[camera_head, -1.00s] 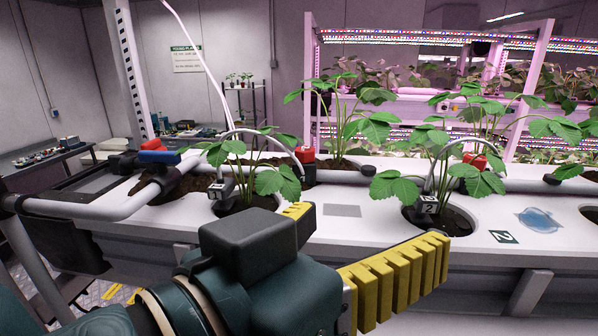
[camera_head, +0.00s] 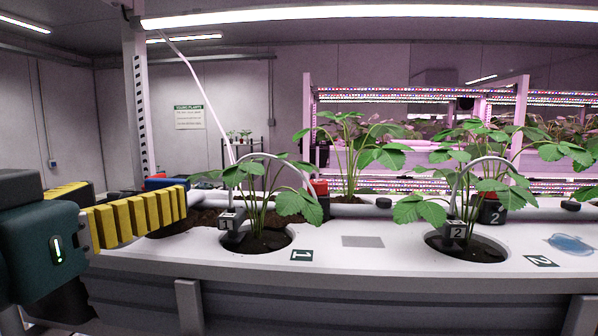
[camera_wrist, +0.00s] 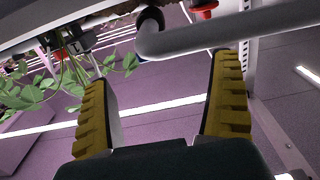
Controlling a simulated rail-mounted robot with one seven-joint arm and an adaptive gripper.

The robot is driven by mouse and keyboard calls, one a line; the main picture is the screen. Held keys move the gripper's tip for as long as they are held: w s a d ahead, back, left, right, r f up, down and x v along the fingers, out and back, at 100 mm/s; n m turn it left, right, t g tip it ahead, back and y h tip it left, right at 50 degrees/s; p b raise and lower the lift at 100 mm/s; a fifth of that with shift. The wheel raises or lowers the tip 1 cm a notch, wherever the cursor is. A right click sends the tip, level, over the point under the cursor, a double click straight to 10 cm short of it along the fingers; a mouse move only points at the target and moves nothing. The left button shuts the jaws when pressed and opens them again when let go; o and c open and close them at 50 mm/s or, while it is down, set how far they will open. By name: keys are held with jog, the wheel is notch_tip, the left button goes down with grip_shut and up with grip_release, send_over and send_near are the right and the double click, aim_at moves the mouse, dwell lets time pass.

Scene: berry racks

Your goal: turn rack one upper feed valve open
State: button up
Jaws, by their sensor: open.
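The blue valve handle (camera_head: 165,183) sits at the left end of the white rack's pipe. In the head view its lower part is hidden behind my yellow finger, so its exact angle cannot be told. My gripper (camera_head: 138,194) is at the left of the head view, in front of the rack's left end, with its fingers pointing right. In the wrist view my gripper (camera_wrist: 160,70) is open, with nothing between its fingers. A grey pipe (camera_wrist: 215,40) with a bend crosses beyond the fingertips.
Plants stand in round holes of the white trough (camera_head: 345,262), with tags marked 1 (camera_head: 301,255) and 2 (camera_head: 541,260). Thin arched tubes (camera_head: 285,163) rise over them. A red part (camera_head: 319,187) sits behind the first plant. Lit racks stand behind.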

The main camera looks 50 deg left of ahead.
aim_at(171, 180)
jog(key=p+x, duration=0.1)
jog(key=x, duration=0.5)
jog(key=c, duration=1.2)
